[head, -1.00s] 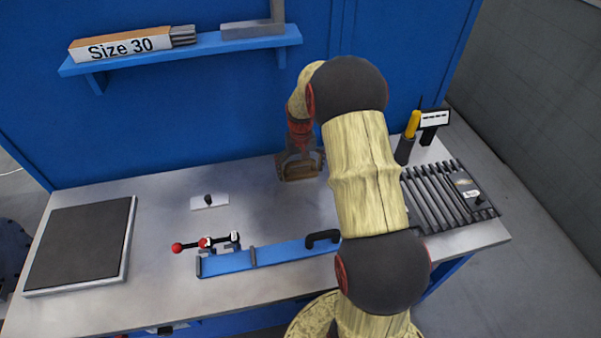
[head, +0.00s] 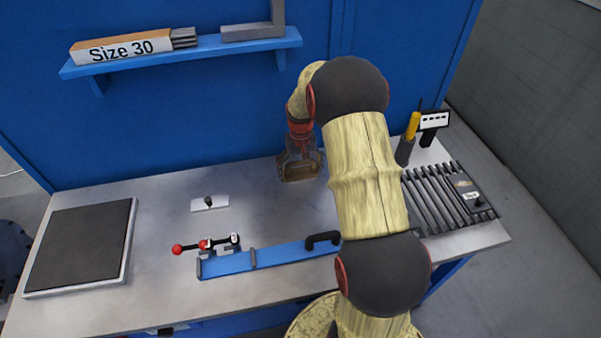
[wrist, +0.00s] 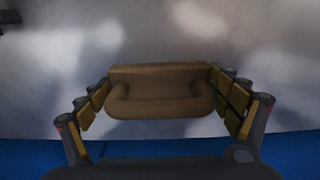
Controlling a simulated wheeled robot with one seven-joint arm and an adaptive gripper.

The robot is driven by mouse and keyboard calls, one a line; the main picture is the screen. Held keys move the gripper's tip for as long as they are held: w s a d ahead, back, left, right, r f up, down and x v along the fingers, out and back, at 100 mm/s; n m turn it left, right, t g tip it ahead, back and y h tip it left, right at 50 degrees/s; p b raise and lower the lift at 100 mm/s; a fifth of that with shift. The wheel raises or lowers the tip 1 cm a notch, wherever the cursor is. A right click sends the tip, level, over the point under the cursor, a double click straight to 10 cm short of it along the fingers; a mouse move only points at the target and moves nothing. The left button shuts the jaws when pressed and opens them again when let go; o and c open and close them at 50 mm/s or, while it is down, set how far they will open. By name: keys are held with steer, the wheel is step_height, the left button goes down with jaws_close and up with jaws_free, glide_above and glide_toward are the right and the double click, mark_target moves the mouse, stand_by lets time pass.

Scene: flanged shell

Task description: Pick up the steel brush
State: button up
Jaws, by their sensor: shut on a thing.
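The steel brush, a brown block with a rounded handle, shows between my fingers in the wrist view (wrist: 160,92). In the head view the brush (head: 299,172) is at the back middle of the bench, below my wrist. My gripper (head: 299,165) points down and is shut on the brush, with a finger on each side. The fingers also show in the wrist view (wrist: 162,100). The brush's bristles are hidden, and I cannot tell whether its underside touches the bench.
A blue fixture (head: 285,257) with a red-knobbed clamp (head: 205,244) lies at the bench front. A dark pad (head: 80,245) is at left, a slotted rack (head: 437,200) at right. A blue shelf (head: 190,52) is on the back wall. The bench left of my gripper is mostly clear.

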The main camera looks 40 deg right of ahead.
step_height(320, 180, up, 3)
steer(key=shift+f+p, duration=0.1)
steer(key=shift+p, duration=0.45)
steer(key=s+d+r, duration=0.1)
steer(key=s+d+r+p, duration=0.1)
steer(key=r, duration=0.1)
steer(key=s+d+r, duration=0.1)
steer(key=r, duration=0.1)
steer(key=shift+s+d+r+p, duration=0.1)
steer(key=shift+s+p, duration=0.05)
steer(key=shift+p, duration=0.2)
steer(key=s+d+r+p, duration=0.2)
steer(key=s+d+r, duration=0.2)
steer(key=s+d, duration=0.2)
steer(key=shift+s+d+r, duration=0.15)
steer(key=shift+s+d, duration=0.15)
steer(key=shift+s, duration=0.1)
steer(key=o, duration=0.7)
steer(key=c, duration=0.4)
steer(key=shift+c, duration=0.4)
